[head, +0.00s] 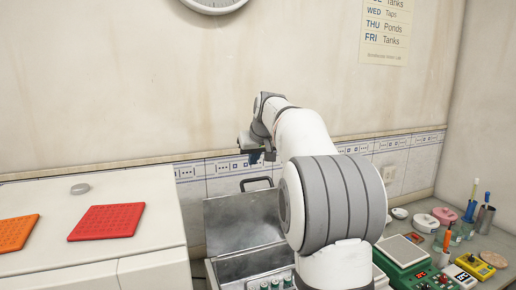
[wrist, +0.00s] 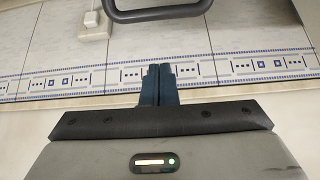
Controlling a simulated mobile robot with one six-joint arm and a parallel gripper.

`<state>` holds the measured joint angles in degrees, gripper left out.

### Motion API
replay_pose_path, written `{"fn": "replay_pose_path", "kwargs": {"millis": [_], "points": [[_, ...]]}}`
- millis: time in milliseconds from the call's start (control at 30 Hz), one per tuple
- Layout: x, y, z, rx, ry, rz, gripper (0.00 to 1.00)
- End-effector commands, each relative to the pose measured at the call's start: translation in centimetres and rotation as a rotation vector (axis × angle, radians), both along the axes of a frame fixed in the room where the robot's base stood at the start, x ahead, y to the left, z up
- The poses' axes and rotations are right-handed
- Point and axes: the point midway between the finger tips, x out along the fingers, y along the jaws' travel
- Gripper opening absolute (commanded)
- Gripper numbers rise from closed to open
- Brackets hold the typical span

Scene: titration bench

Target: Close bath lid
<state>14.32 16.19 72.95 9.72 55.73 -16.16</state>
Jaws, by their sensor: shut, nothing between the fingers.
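The bath (head: 252,268) is a grey metal box at the bottom centre of the head view. Its lid (head: 243,220) stands raised at the back, with a dark loop handle (head: 257,183) on its top edge. The handle also shows at the top of the wrist view (wrist: 158,12). My gripper (head: 257,158) is above the lid, near the wall and apart from the handle. In the wrist view its blue fingers (wrist: 158,70) are together and empty. My arm hides the right part of the bath.
Several vials (head: 270,284) stand in the bath's front. A white cabinet (head: 90,255) at left bears a red mat (head: 107,221) and an orange mat (head: 17,232). At right, a green instrument (head: 405,258) and a yellow meter (head: 474,265) crowd the bench. The tiled wall is close behind.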

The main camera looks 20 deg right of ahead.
Motion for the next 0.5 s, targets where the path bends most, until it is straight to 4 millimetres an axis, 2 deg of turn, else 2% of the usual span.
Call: {"fn": "replay_pose_path", "kwargs": {"millis": [133, 300, 500], "points": [[1.7, 0.0, -2.4, 0.001, 0.002, 0.001, 0.00], [-0.8, 0.0, -2.8, 0.000, -0.001, -0.001, 0.00], [-2.0, 0.0, -3.3, -0.001, 0.000, -0.001, 0.00]]}}
